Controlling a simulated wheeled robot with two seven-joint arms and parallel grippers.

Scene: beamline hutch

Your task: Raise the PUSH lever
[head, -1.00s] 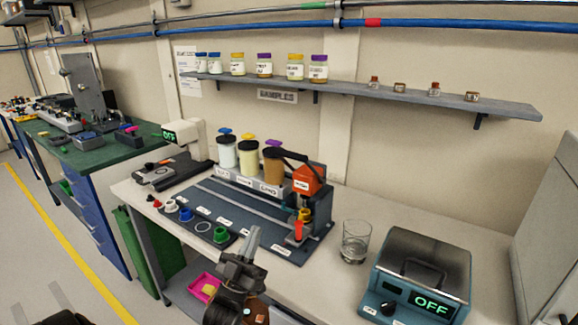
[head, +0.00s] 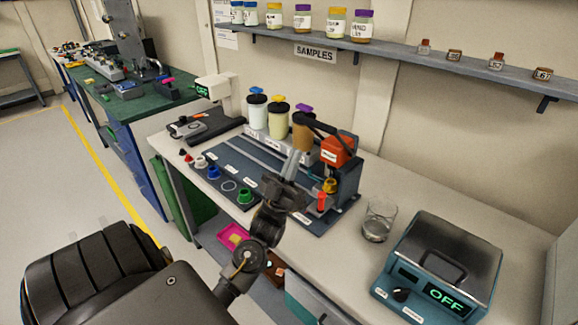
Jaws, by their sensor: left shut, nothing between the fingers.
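A press-like device (head: 346,186) stands on the bench. It has an orange head (head: 337,150) with a white label too small to read. A black lever arm (head: 318,125) runs from the head up and left over the brown-filled jar; I take it for the PUSH lever, though I cannot read that word. My left gripper (head: 291,165) is shut and empty, fingers pointing up, in front of the jar rack and left of the orange head. In the picture its tips are below the lever arm; contact cannot be told. My right gripper is not in view.
Several jars with coloured lids (head: 278,118) stand in a rack behind my gripper. A glass beaker (head: 378,220) and a blue-grey box reading OFF (head: 440,268) are to the right. Coloured rings and pegs (head: 213,172) line the mat's front left. A sample shelf (head: 400,52) hangs above.

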